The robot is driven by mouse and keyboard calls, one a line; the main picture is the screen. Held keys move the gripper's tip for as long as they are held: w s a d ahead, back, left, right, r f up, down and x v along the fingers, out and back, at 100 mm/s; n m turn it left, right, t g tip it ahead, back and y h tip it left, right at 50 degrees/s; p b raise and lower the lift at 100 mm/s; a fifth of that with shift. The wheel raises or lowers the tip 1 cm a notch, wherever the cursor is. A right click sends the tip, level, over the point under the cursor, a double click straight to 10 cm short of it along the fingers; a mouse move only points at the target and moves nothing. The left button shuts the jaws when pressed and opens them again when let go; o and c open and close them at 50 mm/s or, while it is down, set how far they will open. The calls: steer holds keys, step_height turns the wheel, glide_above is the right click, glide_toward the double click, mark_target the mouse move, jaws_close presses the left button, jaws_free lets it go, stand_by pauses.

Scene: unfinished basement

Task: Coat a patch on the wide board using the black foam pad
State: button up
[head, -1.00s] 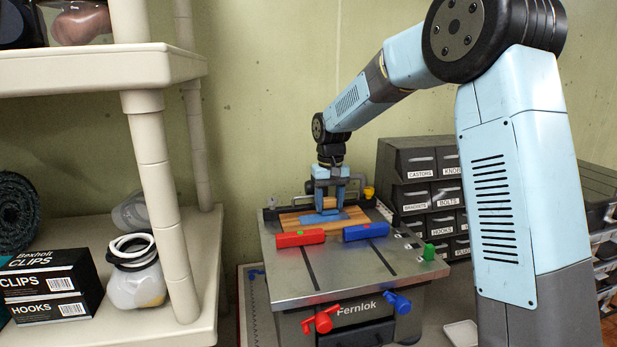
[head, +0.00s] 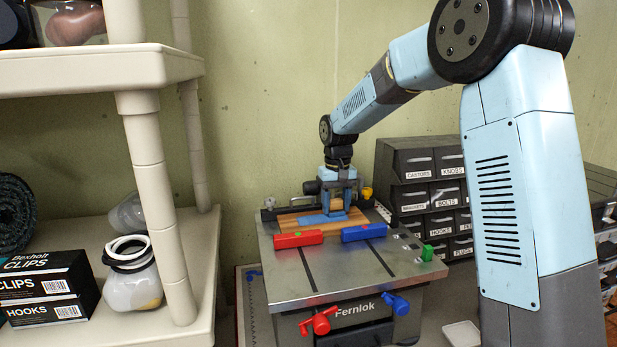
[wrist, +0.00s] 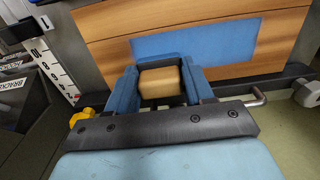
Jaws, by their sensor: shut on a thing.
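The wide wooden board (head: 287,221) lies on the bench-top machine, and its striped orange face also fills the upper wrist view (wrist: 115,22). A flat blue patch (wrist: 195,40) covers part of the board; it shows in the head view too (head: 312,220). My gripper (head: 340,208) points down over the board's right part. In the wrist view its blue fingers (wrist: 162,88) are shut on a tan block (wrist: 160,82), beside the patch's edge.
A red bar (head: 298,239) and a blue bar (head: 364,232) lie in front of the board on the grey metal top (head: 345,268). Labelled drawers (head: 428,190) stand behind right; a cream shelf (head: 170,290) stands left.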

steer(key=shift+w+a, duration=0.2)
steer(key=shift+w, duration=0.1)
steer(key=shift+s+r, duration=0.2)
steer(key=shift+r, duration=1.05)
steer(key=shift+w+d+r, duration=0.1)
steer(key=shift+w+r, duration=0.15)
steer(key=shift+r, duration=2.3)
steer(key=shift+s+r, duration=0.1)
steer(key=shift+r, duration=0.05)
